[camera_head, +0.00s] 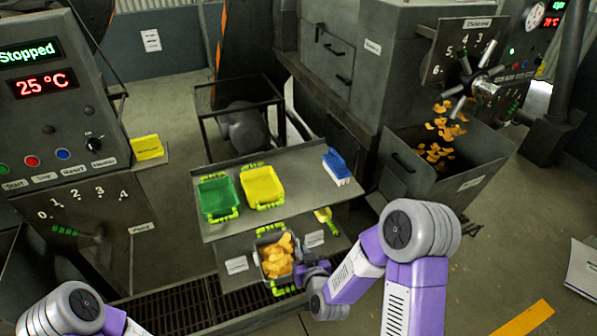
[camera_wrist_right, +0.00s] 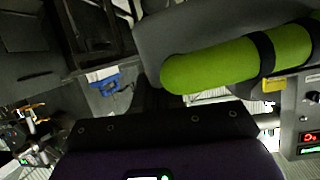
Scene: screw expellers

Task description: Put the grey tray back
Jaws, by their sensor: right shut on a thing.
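The grey tray (camera_head: 266,240) with bright green handles holds orange-yellow chips, and it is at the front of the lower shelf. My right gripper (camera_head: 301,271) is at its right front side, shut on the tray. In the right wrist view a thick green handle (camera_wrist_right: 215,65) with a dark band and the grey tray wall (camera_wrist_right: 190,25) lie close before the gripper. The fingertips and the exact contact are hidden. My left arm shows only at the lower left, with its gripper out of the picture.
A green tray (camera_head: 217,198), a yellow tray (camera_head: 262,186) and a blue-and-white brush (camera_head: 338,166) are on the upper shelf (camera_head: 300,191). A green scoop (camera_head: 327,220) lies at the right of the lower shelf. Chips fall into a bin (camera_head: 465,184). A floor grate (camera_head: 180,308) lies in front.

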